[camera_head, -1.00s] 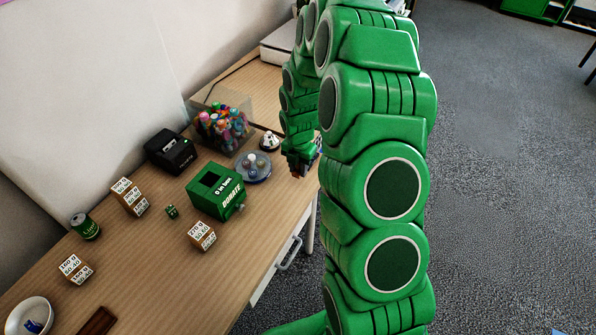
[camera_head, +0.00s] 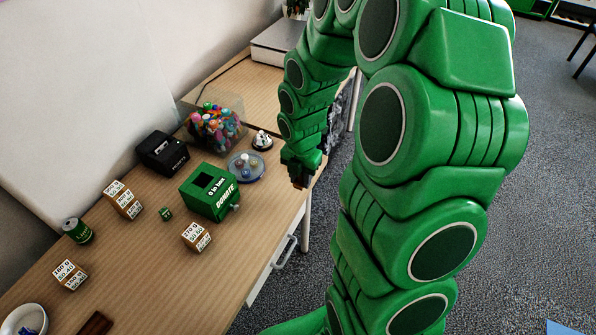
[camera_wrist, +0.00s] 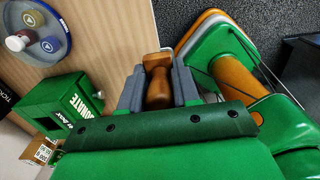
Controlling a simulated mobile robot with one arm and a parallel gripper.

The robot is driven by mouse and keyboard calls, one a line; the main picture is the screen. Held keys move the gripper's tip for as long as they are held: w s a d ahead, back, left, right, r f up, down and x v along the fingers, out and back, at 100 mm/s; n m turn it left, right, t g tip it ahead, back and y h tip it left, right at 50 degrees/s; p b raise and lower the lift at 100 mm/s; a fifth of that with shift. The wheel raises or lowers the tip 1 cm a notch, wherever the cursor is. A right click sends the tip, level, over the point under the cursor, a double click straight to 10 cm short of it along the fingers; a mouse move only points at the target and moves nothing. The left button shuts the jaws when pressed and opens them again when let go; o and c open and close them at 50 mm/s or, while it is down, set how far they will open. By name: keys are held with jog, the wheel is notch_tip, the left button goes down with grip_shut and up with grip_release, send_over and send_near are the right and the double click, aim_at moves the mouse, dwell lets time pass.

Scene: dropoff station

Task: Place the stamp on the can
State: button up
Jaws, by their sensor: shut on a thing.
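The green can (camera_head: 77,230) stands upright on the left part of the table in the head view, beside the wall. My gripper (camera_head: 301,180) is at the table's right edge, far to the right of the can. In the wrist view my gripper (camera_wrist: 157,90) is shut on the stamp, whose brown wooden handle (camera_wrist: 158,88) shows between the grey fingers. The stamp's lower end is hidden. The can is not visible in the wrist view.
A white bowl (camera_head: 25,319) is at the front left. Bare table (camera_head: 150,275) lies in front.

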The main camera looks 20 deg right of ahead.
jog(key=shift+s+a+r, duration=0.1)
jog(key=shift+s+r, duration=0.2)
jog(key=shift+s, duration=0.6)
